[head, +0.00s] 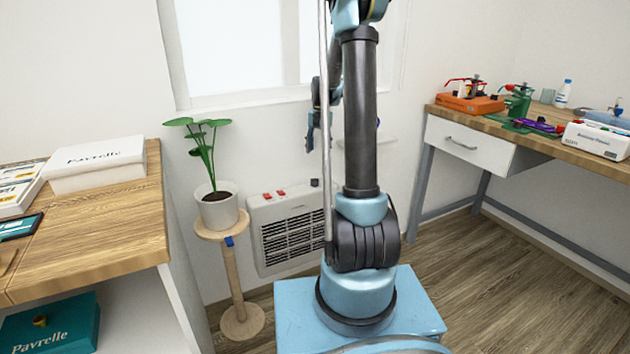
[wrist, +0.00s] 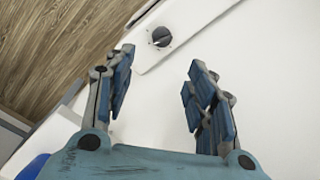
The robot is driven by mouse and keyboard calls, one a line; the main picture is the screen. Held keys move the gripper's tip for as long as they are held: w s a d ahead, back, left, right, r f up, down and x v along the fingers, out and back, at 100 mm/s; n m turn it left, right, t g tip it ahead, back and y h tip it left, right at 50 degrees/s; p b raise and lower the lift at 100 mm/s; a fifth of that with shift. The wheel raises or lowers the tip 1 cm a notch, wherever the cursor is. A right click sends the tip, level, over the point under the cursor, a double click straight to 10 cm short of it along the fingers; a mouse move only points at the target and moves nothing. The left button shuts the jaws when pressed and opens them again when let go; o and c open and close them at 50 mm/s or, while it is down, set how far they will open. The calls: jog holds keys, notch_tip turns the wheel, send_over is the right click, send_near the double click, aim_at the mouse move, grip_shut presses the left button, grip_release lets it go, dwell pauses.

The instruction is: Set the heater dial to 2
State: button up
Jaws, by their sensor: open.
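The white heater (head: 290,230) stands low against the wall under the window, with a dark front grille and red switches (head: 273,194) on top. Its dark dial (head: 315,182) sits at the top right end, close to my arm. In the head view my gripper (head: 318,140) hangs above the heater, partly hidden behind my arm.
A potted plant (head: 214,205) on a wooden stand (head: 233,275) is just left of the heater. A wooden desk (head: 100,225) with boxes stands at left. A workbench (head: 480,150) with tools is at right. Open floor (head: 470,270) lies before the bench.

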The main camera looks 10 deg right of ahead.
aim_at(315, 182)
jog(key=f, duration=0.9)
jog(key=a+f, duration=0.1)
jog(key=f, duration=0.4)
jog(key=shift+w+f, duration=0.2)
jog(key=shift+w, duration=0.05)
jog(key=shift+a, duration=0.1)
jog(key=c, duration=1.1)
